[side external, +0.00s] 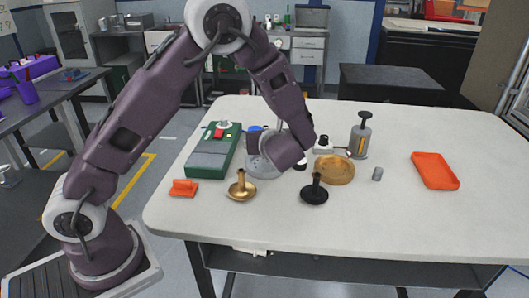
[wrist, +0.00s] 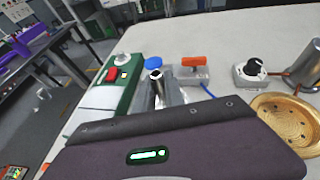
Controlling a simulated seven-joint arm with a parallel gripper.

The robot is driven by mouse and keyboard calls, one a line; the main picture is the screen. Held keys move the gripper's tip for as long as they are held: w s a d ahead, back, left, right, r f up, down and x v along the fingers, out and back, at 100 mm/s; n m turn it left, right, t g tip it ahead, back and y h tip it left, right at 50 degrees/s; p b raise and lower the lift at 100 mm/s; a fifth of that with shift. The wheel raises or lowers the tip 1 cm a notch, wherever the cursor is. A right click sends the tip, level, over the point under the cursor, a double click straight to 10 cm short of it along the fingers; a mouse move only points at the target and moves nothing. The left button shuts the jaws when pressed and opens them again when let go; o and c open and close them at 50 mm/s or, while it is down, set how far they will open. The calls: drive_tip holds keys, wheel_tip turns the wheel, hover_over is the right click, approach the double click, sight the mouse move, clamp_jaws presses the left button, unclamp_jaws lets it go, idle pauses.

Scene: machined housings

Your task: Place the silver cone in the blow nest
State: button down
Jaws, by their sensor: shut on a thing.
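The silver cone (side external: 259,168) shows in the side view as a pale metallic flare, partly covered by my wrist. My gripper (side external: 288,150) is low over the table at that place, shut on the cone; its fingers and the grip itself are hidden. In the wrist view, my gripper's dark housing (wrist: 175,145) covers the lower part, and an upright metal stem (wrist: 157,88) with a dark top rises just beyond it. The blow nest is not clearly identifiable; a metallic fixture stands around there, near a blue cap (wrist: 153,63) and an orange-handled valve (wrist: 193,65) with a blue hose.
A green-and-grey box (side external: 213,155) stands left. A brass cone (side external: 241,190), black cone (side external: 314,193) and orange block (side external: 184,188) lie in front. A golden perforated dish (side external: 334,171), pump bottle (side external: 360,140) and small grey cylinder (side external: 377,173) are right, then an orange tray (side external: 435,170).

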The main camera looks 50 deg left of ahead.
wheel_tip(320, 180, down, 4)
drive_tip(key=shift+f, duration=0.15)
drive_tip(key=shift+f, duration=0.15)
drive_tip(key=c, duration=1.4)
unclamp_jaws()
